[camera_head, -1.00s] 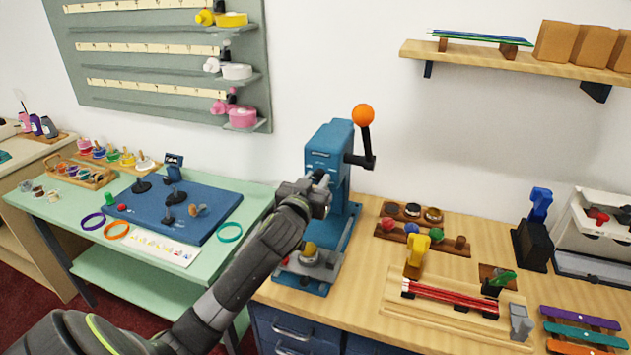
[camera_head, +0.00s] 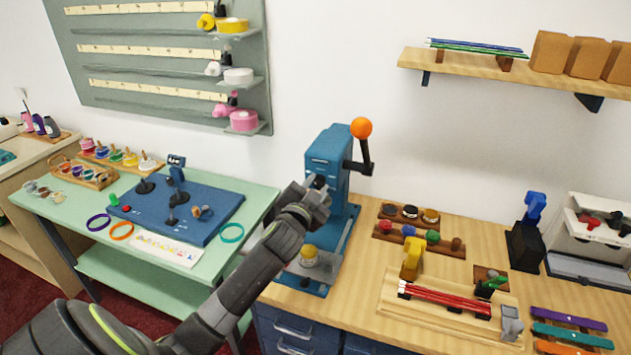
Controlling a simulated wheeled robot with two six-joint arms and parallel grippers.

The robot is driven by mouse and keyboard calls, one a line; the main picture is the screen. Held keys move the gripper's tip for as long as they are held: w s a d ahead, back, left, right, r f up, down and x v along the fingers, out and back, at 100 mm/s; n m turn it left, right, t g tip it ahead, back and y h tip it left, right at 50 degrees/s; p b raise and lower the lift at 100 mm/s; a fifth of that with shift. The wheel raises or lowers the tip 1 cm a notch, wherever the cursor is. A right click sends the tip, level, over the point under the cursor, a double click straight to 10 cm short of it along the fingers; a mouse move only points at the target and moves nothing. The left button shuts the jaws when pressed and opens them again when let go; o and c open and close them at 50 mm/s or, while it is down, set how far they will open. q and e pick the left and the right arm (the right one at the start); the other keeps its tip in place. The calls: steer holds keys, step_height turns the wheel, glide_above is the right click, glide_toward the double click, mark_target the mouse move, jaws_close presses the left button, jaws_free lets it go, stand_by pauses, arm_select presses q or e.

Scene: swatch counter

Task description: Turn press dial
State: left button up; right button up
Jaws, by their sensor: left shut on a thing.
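The blue press (camera_head: 328,152) stands on the wooden counter, with a black lever and orange ball knob (camera_head: 361,128) on its right side. A pale piece with a yellow top (camera_head: 309,252) sits on the press base, below the head. My left gripper (camera_head: 318,187) is at the front of the press head, shut on a small part there, which I take to be the dial. The gripper and wrist hide most of that part, so its angle cannot be seen. My right gripper is not in view.
A green table (camera_head: 95,239) with a blue board (camera_head: 190,228) and coloured rings stands at the left. Right of the press, the counter (camera_head: 365,285) holds a wooden tray with red rods (camera_head: 445,300), racks of small knobs and a black-and-blue stand (camera_head: 526,240). A shelf (camera_head: 480,65) hangs above.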

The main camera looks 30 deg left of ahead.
arm_select(q)
steer(key=shift+m+p, duration=1.1)
steer(key=shift+m, duration=1)
steer(key=o, duration=1)
steer(key=shift+c, duration=0.2)
steer(key=shift+s+d+f, duration=0.1)
steer(key=shift+s+d, duration=0.05)
steer(key=shift+s, duration=0.5)
steer(key=b+v, duration=0.4)
steer(key=v, duration=1.2)
steer(key=shift+d, duration=0.15)
